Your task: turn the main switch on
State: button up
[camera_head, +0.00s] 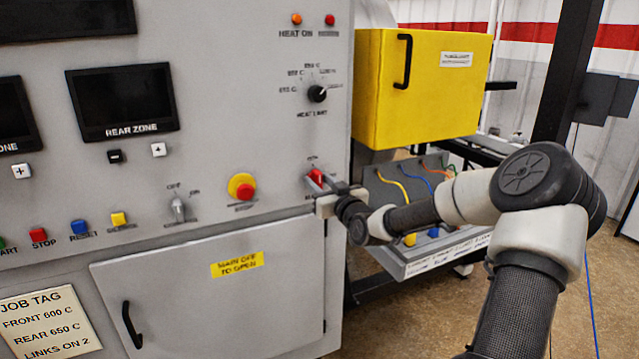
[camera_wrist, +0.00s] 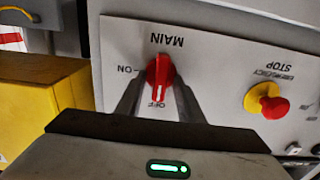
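The main switch is a red knob (camera_wrist: 160,72) on the grey panel, with its white mark pointing at OFF; ON is printed to its left in the wrist view, where the lettering is upside down. In the head view the red knob (camera_head: 316,177) sits at the panel's lower right, partly hidden by my gripper (camera_head: 322,195). In the wrist view my gripper (camera_wrist: 160,85) has one finger on each side of the knob. The fingers are apart, and a small gap seems to show beside the left one. Contact on the right is unclear.
A red emergency stop (camera_head: 242,187) on a yellow base and a small toggle (camera_head: 178,208) are left of the switch. A grey door (camera_head: 200,300) labelled "main off to open" is below. A yellow box (camera_head: 420,90) and a cable tray (camera_head: 430,250) stand to the right.

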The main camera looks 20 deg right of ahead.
grip_shut()
jog(key=shift+m, duration=0.4)
jog(key=m, duration=0.3)
jog(key=shift+d+m, duration=0.15)
jog(key=shift+m, duration=0.25)
jog(key=m, duration=0.4)
jog(key=shift+d+f+m, duration=0.15)
jog(key=shift+m, duration=0.15)
jog(key=m, duration=0.4)
jog(key=shift+f, duration=0.15)
jog(key=m, duration=0.4)
jog(key=shift+d+f+m, duration=0.1)
jog(key=shift+m, duration=0.2)
